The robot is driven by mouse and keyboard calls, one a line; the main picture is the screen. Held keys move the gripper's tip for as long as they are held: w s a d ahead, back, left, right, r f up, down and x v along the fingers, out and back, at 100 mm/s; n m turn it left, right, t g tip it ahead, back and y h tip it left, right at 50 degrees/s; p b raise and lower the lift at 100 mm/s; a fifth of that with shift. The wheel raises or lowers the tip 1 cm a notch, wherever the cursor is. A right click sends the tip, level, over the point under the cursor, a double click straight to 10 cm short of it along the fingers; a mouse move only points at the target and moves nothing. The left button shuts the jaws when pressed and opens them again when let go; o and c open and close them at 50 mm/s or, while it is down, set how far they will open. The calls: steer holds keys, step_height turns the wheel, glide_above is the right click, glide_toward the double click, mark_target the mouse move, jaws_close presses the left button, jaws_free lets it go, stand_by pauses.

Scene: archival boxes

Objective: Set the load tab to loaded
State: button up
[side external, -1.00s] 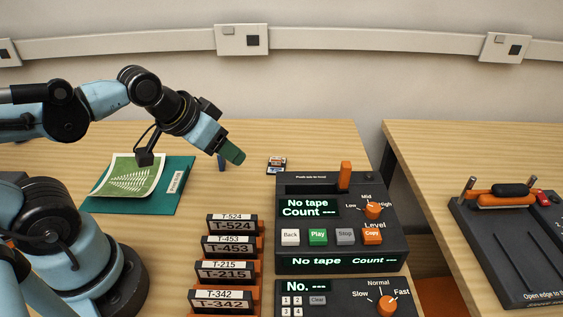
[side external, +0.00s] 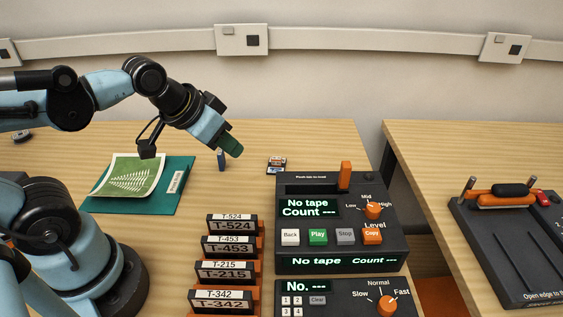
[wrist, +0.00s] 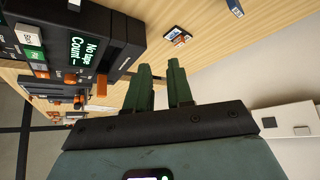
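The tape deck (side external: 338,262) is a dark console on the table, with displays reading "No tape" and "Count". An orange upright tab (side external: 346,174), which looks like the load tab, stands at the right of the slot on its top. In the wrist view the deck (wrist: 112,38) is at the upper left, and the orange tab (wrist: 101,86) projects from its edge. My gripper (side external: 232,148) is in the air, left of and apart from the deck. In the wrist view my gripper's (wrist: 160,66) green fingers are apart, with nothing between them.
Several labelled cassettes (side external: 229,246) stand in a row left of the deck. A keypad unit (side external: 345,298) is in front of it. A fern picture (side external: 133,176) lies on a teal folder (side external: 180,168).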

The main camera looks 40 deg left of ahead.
steer(key=w+d+r+m+g, duration=0.1)
steer(key=w+d+r, duration=0.1)
steer(key=w+r, duration=0.1)
steer(key=w+d+r+m+g, duration=0.1)
steer(key=w+d+r, duration=0.1)
steer(key=w+r, duration=0.1)
steer(key=w+d+r+m+g, duration=0.1)
steer(key=w+d+r+m, duration=0.1)
steer(key=w+r, duration=0.1)
steer(key=shift+w+d+r, duration=0.25)
steer(key=shift+d+r, duration=0.15)
steer(key=shift+r, duration=0.35)
jaws_close()
steer(key=w+d+r+m+g, duration=0.2)
steer(key=w+d+m+g, duration=0.2)
steer(key=d, duration=0.5)
steer(key=shift+w+d+r+m, duration=0.25)
steer(key=shift+w+d+m, duration=0.15)
steer(key=shift+w, duration=0.4)
steer(key=shift+a, duration=0.1)
